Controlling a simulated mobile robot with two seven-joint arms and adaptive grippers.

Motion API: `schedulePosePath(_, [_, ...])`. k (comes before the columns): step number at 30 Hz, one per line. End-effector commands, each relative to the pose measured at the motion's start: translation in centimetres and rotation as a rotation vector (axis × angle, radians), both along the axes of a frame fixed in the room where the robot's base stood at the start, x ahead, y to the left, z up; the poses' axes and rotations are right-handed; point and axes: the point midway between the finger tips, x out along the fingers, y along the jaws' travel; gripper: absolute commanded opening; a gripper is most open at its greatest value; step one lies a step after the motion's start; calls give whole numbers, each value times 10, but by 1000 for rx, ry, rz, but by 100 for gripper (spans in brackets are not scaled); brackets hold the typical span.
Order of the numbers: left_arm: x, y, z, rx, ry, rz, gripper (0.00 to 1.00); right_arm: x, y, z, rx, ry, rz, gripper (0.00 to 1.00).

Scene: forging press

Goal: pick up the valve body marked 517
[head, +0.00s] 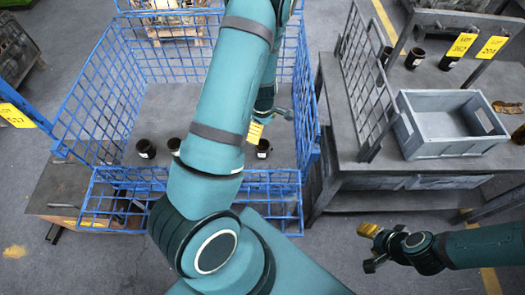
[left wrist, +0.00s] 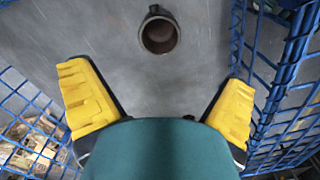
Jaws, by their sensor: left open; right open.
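Several dark, cup-shaped valve bodies stand on the grey floor of the blue wire basket (head: 301,112): one at the left (head: 145,148), one beside my arm (head: 175,146), one at the right (head: 263,149). Small pale marks show on them, too small to read. My left gripper (head: 268,121) is open inside the basket, near the right valve body and partly hidden by my arm. In the left wrist view, one upright valve body (left wrist: 159,35) lies ahead, centred between the spread yellow fingertips, touching neither. My right gripper (head: 371,248) is open and empty over the floor.
A yellow tag (head: 16,115), seemingly ending in 17, hangs at the basket's left. At right, a grey bench (head: 350,150) carries an empty-looking grey crate (head: 453,150), a wire panel, and dark parts under yellow lot tags (head: 462,45). The basket's wire walls surround my left gripper.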

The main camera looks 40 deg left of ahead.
Motion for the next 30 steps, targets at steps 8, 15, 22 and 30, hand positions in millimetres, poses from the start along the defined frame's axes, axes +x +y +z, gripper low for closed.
schedulePosePath(8, [-1,0,-54,-2,3,0,100,-5,1,-16,3,11,9,47])
schedulePosePath(15, [0,0,-75,0,1,-1,100,-7,1,-21,4,15,13,47])
schedulePosePath(22, [-1,0,-92,0,1,0,100,-6,1,-26,4,13,12,47])
schedulePosePath(30, [0,0,-127,0,1,1,100,-4,1,-37,2,8,11,47])
